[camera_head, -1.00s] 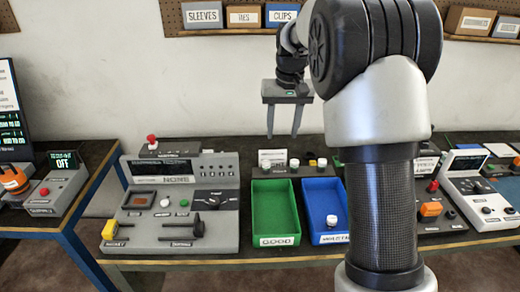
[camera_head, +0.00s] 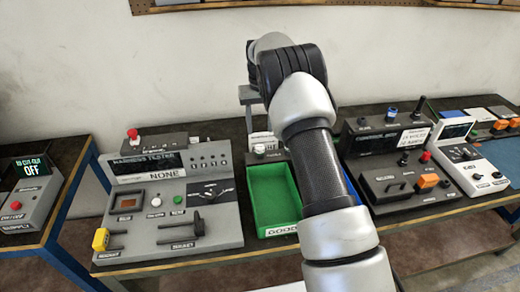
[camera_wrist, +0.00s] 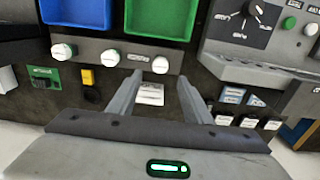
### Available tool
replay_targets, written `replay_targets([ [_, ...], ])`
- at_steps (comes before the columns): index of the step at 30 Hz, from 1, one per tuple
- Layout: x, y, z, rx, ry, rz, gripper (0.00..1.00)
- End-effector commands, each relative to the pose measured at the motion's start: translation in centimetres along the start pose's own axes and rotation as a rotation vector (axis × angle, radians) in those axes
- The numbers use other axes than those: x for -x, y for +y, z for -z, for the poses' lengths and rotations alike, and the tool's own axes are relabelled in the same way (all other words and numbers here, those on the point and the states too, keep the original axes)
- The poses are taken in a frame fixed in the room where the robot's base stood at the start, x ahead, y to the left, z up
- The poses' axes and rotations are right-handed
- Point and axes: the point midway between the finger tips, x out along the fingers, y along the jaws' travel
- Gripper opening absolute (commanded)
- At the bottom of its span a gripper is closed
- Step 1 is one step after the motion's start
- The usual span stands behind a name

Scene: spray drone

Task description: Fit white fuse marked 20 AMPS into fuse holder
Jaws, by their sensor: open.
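My gripper (camera_wrist: 158,80) is open and empty in the wrist view, its fingers pointing down over the bench behind the green tray. In the head view my gripper (camera_head: 251,108) is partly hidden behind my arm. Several white round-topped pieces sit in a grey strip beside the trays. One white piece (camera_wrist: 160,65) is just beyond the fingertips, and another (camera_wrist: 62,50) is at the strip's left end. A white piece also shows in the head view (camera_head: 259,149). No 20 AMPS marking can be read, and I cannot tell which part is the fuse holder.
The green tray (camera_head: 253,222) stands beside the harness tester (camera_head: 132,215). The blue tray (camera_wrist: 78,24) is mostly hidden by my arm in the head view. A white label card (camera_wrist: 150,95) lies between the fingers. Small labelled blocks (camera_wrist: 248,121) stand to the right.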

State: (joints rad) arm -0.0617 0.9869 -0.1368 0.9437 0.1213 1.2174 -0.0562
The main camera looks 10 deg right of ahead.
Motion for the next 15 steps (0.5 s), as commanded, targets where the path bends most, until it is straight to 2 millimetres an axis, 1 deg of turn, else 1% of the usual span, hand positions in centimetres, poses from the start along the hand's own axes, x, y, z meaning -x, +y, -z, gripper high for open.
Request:
replay_targets([
  [5,-0.3,0.0,0.0,0.000,0.000,0.000,0.45],
  [8,-0.8,0.0,0.0,0.000,-0.001,0.000,0.45],
  [11,-1.8,0.0,-0.1,0.000,-0.001,0.000,0.45],
  [15,-3.6,0.0,-0.1,0.000,-0.002,0.000,0.45],
])
